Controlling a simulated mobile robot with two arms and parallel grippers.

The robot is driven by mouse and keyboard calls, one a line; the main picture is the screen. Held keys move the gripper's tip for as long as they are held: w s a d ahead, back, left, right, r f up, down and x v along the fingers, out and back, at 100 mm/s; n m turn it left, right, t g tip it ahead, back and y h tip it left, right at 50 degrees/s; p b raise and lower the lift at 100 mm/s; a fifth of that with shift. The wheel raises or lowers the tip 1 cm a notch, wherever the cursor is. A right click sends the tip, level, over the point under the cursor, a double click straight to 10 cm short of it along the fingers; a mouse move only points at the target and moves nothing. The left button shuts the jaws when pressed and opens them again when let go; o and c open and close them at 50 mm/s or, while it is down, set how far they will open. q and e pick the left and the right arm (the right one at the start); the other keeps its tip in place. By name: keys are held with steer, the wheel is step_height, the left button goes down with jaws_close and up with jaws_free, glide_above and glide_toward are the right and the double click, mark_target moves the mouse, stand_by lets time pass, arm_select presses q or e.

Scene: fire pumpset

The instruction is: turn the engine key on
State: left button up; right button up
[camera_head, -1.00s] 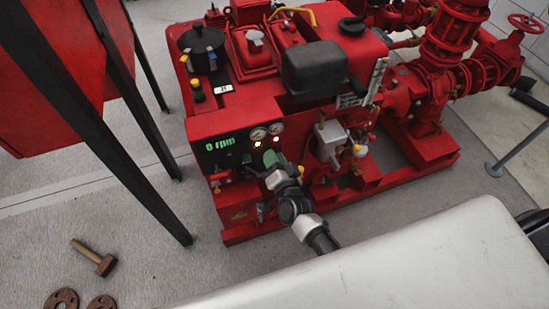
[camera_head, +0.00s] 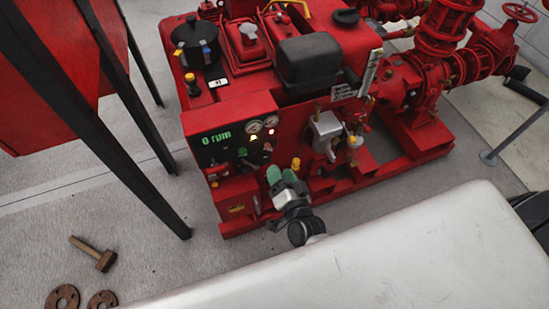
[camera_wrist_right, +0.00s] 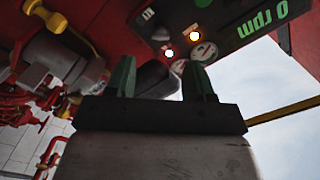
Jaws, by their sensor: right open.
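The control panel (camera_head: 222,140) is on the near left face of the red pumpset and shows a green "0 rpm" readout. It also appears upside down in the wrist view (camera_wrist_right: 246,27), with two lit lamps. I cannot pick out the engine key clearly among the small panel parts. My right gripper (camera_head: 281,174) is open, in front of and below the panel's right side, apart from it. Its two green fingers (camera_wrist_right: 162,78) are spread in the wrist view, with nothing visibly held. My left gripper is not in view.
The red pumpset engine (camera_head: 310,60) has pipes and valves to the right. A yellow-topped fitting (camera_head: 295,163) is close beside my right gripper. Black posts stand at left. The floor before the panel is clear.

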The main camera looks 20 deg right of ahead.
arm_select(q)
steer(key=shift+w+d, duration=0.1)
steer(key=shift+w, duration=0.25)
arm_select(e)
steer(key=s, duration=0.3)
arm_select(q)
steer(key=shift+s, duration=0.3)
